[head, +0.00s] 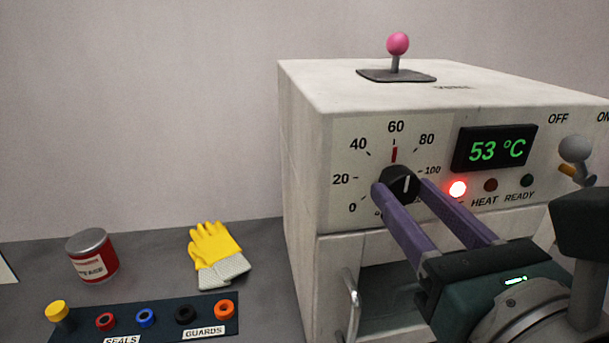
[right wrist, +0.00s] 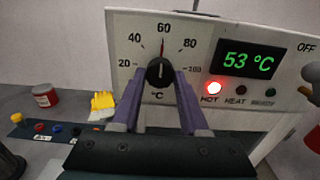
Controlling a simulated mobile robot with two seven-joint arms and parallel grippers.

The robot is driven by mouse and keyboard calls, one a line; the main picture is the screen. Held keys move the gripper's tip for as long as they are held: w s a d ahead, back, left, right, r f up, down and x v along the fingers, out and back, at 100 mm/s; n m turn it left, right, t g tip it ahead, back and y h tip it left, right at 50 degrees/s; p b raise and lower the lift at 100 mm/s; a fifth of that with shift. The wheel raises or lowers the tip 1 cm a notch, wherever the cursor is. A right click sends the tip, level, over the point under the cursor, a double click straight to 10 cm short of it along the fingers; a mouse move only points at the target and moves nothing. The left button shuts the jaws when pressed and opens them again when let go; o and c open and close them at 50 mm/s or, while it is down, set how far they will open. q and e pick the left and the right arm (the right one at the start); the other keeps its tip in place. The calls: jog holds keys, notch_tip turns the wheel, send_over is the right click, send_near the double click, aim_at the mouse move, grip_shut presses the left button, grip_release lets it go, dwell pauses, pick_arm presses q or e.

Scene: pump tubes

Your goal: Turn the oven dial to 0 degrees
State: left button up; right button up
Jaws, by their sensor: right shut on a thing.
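The oven dial (head: 401,183) is a black round knob with a white line, on the front of the white oven (head: 300,150). Its scale runs from 0 to 100, with a red mark at 60. The dial also shows in the right wrist view (right wrist: 160,72). My right gripper (head: 398,188) has its two purple fingers on either side of the dial, shut on it. The oven display (head: 496,148) reads 53 °C. My left gripper is not in view.
A red lamp (head: 458,189) is lit beside two dark lamps. A lever with a grey ball (head: 575,149) is at the right, and a pink-knobbed stick (head: 398,44) on top. A red tin (head: 92,256), yellow gloves (head: 215,246) and a dark rack (head: 165,325) lie left.

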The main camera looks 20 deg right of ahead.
grip_shut()
